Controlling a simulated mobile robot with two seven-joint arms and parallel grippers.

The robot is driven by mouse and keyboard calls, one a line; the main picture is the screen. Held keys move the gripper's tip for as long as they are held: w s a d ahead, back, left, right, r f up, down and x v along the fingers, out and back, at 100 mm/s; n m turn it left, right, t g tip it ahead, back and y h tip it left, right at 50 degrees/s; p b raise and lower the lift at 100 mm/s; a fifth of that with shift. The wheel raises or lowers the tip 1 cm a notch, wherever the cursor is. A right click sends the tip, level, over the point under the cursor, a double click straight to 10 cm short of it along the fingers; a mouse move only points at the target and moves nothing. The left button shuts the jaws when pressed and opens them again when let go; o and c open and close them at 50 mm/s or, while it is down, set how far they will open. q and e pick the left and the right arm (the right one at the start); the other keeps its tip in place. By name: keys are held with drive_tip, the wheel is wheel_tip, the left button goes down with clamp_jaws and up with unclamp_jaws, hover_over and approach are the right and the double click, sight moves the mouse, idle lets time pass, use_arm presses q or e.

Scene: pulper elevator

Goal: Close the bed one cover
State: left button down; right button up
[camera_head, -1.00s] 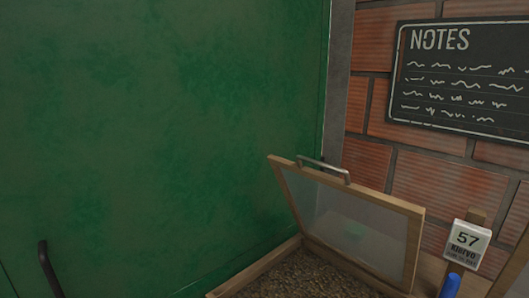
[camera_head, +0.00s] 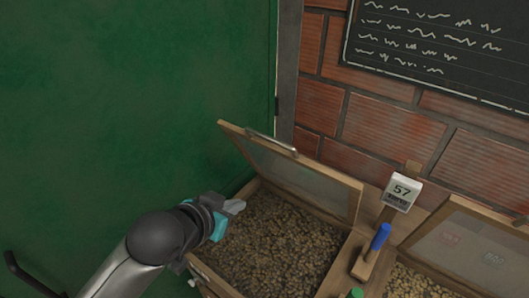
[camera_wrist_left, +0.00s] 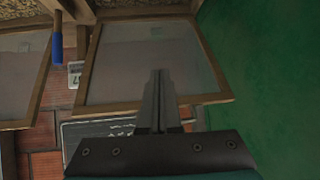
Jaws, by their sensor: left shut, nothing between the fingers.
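The bed one cover (camera_head: 300,172) is a wood-framed clear panel with a metal handle (camera_head: 272,143) on its upper edge. It stands tilted open at the back of a wooden bed full of brown beans (camera_head: 275,240). My left gripper (camera_head: 236,206) is shut and empty over the left part of this bed, in front of the cover and apart from it. In the left wrist view the shut fingers (camera_wrist_left: 158,100) appear in front of the cover's panel (camera_wrist_left: 130,62). My right gripper is not in view.
A second bed with its own raised cover (camera_head: 465,245) stands at the right. A green wall (camera_head: 120,100) is at the left, and a brick wall (camera_head: 380,120) with a blackboard (camera_head: 440,45) behind.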

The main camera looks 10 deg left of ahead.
use_arm(q)
drive_tip(key=w+r+m+t+h, duration=0.1)
drive_tip(key=w+r+t+h, duration=0.1)
drive_tip(key=w+r, duration=0.35)
drive_tip(key=w+r+t+h, duration=0.1)
drive_tip(key=w+r+t, duration=0.1)
drive_tip(key=r, duration=0.6)
drive_tip(key=p, duration=0.2)
hover_over(272, 144)
drive_tip(key=shift+f, duration=1.3)
drive_tip(key=shift+s+a+f+p, duration=0.25)
drive_tip(key=shift+s+f, duration=0.25)
drive_tip(key=shift+s, duration=0.15)
drive_tip(key=shift+s+a+f+p, duration=0.1)
drive_tip(key=shift+s+a+f, duration=0.1)
drive_tip(key=shift+s+f, duration=0.4)
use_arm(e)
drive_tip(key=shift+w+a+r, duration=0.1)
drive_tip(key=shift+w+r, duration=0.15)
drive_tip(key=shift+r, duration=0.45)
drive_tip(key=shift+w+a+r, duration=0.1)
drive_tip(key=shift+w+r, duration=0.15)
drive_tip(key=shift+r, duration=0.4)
use_arm(q)
drive_tip(key=shift+r, duration=0.1)
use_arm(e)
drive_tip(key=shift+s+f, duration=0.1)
